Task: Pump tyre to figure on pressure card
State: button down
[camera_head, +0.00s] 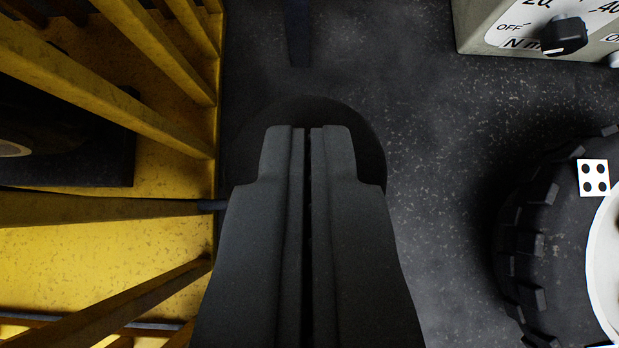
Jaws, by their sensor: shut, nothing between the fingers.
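My gripper (309,135) is in the middle of the camera_head view, its two dark fingers together with nothing between them. A black tyre (560,240) with a knobbly tread is at the right edge, cut off by the frame, with part of a pale wheel (612,260) showing. A small white tag with black dots (593,178) is on the tyre. A pale box (485,25) with a black knob (564,36) and lettering including "OFF" is at the top right, partly cut off. I see no readable pressure card.
A yellow slatted frame (60,210) fills the left side, with a dark object (70,140) behind its bars. A dark round shape (365,150) lies beneath my fingertips, mostly hidden. A dark strip (298,35) is above it. The speckled dark floor (440,170) between gripper and tyre is clear.

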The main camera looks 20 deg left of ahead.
notch_tip(320, 180, down, 5)
jog(key=b, duration=0.2)
jog(key=shift+f+b, duration=0.15)
jog(key=shift+b, duration=0.2)
jog(key=shift+s, duration=0.1)
jog(key=shift+f, duration=0.1)
notch_tip(320, 180, up, 5)
jog(key=shift+f+p, duration=0.2)
jog(key=shift+p, duration=0.3)
jog(key=b+v, duration=0.1)
jog(key=v, duration=0.9)
jog(key=shift+r, duration=0.1)
